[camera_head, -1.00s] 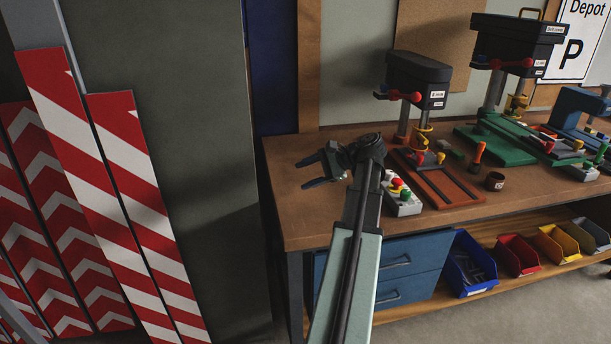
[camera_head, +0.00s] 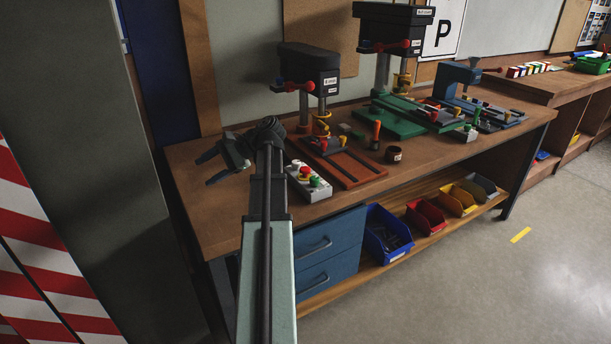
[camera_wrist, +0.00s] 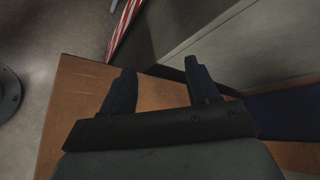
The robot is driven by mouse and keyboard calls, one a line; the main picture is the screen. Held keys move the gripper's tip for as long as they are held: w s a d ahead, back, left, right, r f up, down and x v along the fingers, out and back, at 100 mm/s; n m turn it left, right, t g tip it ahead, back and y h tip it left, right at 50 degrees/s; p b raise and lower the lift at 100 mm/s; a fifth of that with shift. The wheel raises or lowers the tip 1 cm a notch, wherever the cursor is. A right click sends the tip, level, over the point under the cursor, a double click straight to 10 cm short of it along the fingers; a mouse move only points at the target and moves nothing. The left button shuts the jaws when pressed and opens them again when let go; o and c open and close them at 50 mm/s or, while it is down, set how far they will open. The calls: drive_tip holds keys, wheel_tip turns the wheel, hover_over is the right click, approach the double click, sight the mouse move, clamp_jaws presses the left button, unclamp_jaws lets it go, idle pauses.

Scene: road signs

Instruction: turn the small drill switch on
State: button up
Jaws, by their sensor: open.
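The small drill (camera_head: 308,68) has a dark head with a red-knobbed lever and stands on a red slotted base (camera_head: 345,160) on the bench. A pale control box (camera_head: 312,192) with red, yellow and green buttons lies in front of its base, just right of my arm; I take it for the drill's switch. Its lettering is too small to read. My gripper (camera_head: 203,172) is open and empty over the left end of the bench, left of the box and apart from it. In the wrist view my fingers (camera_wrist: 160,68) are spread, and no switch shows there.
The wooden bench (camera_head: 205,215) also carries a larger drill on a green base (camera_head: 390,125), a blue machine (camera_head: 458,75), a second button box (camera_head: 464,134), an orange-handled tool (camera_head: 376,135) and a brown cup (camera_head: 393,154). A grey panel (camera_head: 85,150) stands close on the left.

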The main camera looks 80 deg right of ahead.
wheel_tip(320, 180, up, 3)
drive_tip(key=d+h, duration=0.1)
drive_tip(key=m+g+h, duration=0.7)
drive_tip(key=g, duration=0.8)
approach(314, 178)
drive_tip(key=x, duration=0.8)
drive_tip(key=shift+s+d+f, duration=0.15)
drive_tip(key=shift+s+f, duration=0.05)
drive_tip(key=shift+f, duration=0.1)
